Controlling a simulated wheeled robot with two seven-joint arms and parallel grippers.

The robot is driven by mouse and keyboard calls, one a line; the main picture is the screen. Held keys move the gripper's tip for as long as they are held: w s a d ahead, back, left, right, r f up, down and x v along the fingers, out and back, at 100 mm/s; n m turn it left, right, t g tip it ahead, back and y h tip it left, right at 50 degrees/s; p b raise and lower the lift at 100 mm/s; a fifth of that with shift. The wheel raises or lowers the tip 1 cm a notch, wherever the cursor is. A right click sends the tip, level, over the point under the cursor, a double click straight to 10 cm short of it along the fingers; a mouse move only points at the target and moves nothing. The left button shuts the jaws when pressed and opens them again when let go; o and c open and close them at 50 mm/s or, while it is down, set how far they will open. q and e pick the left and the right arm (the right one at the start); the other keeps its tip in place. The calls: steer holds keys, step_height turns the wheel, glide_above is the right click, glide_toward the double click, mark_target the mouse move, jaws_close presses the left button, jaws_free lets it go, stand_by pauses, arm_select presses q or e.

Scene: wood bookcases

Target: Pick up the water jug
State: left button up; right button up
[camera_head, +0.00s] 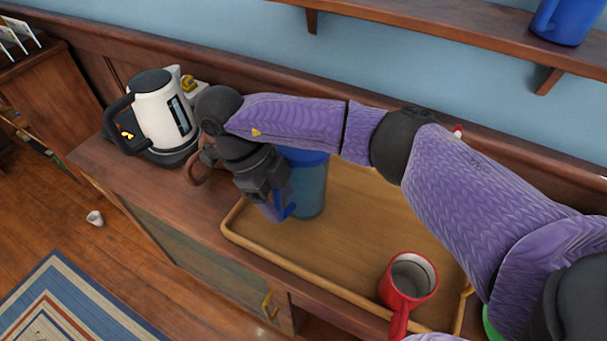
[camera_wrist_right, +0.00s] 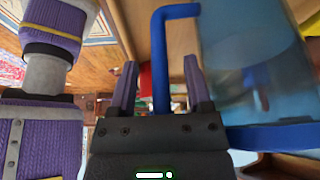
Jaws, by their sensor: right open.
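The water jug (camera_head: 313,188) is a translucent blue pitcher with a blue handle. It stands at the left end of the wooden tray (camera_head: 375,210), partly hidden behind my right arm and gripper. My right gripper (camera_head: 277,208) is at the handle side of the jug. In the right wrist view the jug (camera_wrist_right: 255,75) fills the right side. Its blue handle (camera_wrist_right: 160,50) passes between the two open fingers of my right gripper (camera_wrist_right: 160,86), with gaps on both sides. My left gripper does not show.
A white and black kettle (camera_head: 160,112) stands left of the tray on the wooden cabinet top. A wall shelf (camera_head: 440,28) with a blue vessel (camera_head: 567,20) is above.

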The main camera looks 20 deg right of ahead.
steer(key=shift+c, duration=0.3)
jaws_close()
steer(key=shift+w+r, duration=0.1)
stand_by(1.0)
